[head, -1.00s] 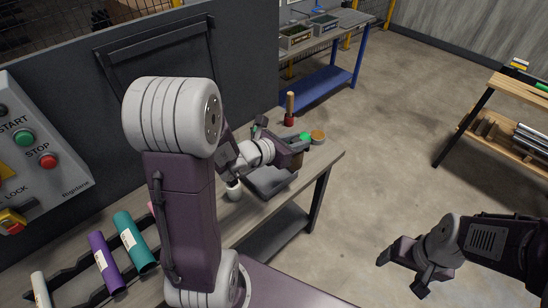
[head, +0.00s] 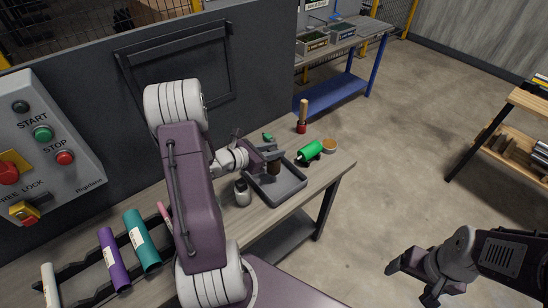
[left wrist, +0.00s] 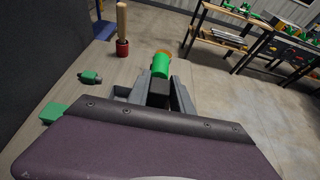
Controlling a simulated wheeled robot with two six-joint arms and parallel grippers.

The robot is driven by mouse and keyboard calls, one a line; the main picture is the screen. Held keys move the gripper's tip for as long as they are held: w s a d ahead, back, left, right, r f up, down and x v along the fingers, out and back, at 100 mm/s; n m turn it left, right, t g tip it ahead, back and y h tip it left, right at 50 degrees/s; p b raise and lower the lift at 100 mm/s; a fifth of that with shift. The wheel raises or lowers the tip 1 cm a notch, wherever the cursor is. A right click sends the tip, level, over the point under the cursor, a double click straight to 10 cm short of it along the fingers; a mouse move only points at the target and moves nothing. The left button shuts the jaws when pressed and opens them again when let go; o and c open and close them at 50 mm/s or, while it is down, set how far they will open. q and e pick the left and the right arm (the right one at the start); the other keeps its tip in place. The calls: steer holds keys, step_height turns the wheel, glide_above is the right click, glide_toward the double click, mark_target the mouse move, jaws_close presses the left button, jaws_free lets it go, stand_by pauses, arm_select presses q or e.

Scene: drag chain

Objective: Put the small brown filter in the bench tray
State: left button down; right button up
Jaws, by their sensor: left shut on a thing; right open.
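The small brown filter (head: 273,168) is a short dark brown cylinder. My left gripper (head: 271,157) is shut on it, over the back part of the grey bench tray (head: 291,201). I cannot tell whether the filter touches the tray floor. In the left wrist view a dark piece (left wrist: 158,93) shows between the fingers, and the purple gripper body hides most of what is below. My right gripper (head: 413,284) is open and empty, out over the floor at the lower right.
A green cylinder (head: 310,152) and an orange-brown round piece (head: 329,146) lie beyond the tray. A wooden-handled red tool (head: 302,118) stands behind. A grey-white bottle (head: 242,192) stands left of the tray. Purple (head: 113,260) and teal (head: 141,241) tubes lie on a rack.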

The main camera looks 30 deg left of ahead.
arm_select(q)
steer(key=f, duration=0.4)
steer(key=shift+w, duration=0.2)
steer(key=shift+r, duration=0.1)
steer(key=shift+s, duration=0.1)
steer(key=shift+f+b, duration=0.2)
steer(key=shift+b, duration=0.2)
steer(key=c, duration=1.1)
jaws_free()
steer(key=shift+c, duration=0.2)
steer(key=shift+r, duration=0.2)
